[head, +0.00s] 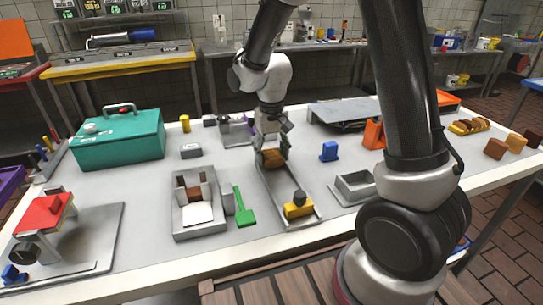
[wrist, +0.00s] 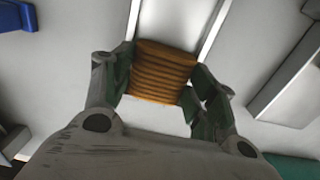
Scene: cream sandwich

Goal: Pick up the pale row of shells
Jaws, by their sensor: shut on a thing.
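My gripper (head: 271,152) is at the far end of a long narrow metal channel (head: 284,183) in the middle of the table. It is shut on a ridged, orange-brown row of shells (wrist: 165,72), with one green-padded finger on each side in the wrist view. The same row shows in the head view as a small brown block (head: 273,160) between the fingers. It is over or in the channel; I cannot tell whether it touches the floor. A yellow block with a dark knob (head: 298,207) sits at the channel's near end.
A metal tray with brown and white pieces (head: 198,232) and a green scoop (head: 244,210) lie left of the channel. An empty metal box (head: 354,187) and a blue block (head: 329,151) stand right. A teal case (head: 118,142) is further left. Brown blocks (head: 495,148) lie far right.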

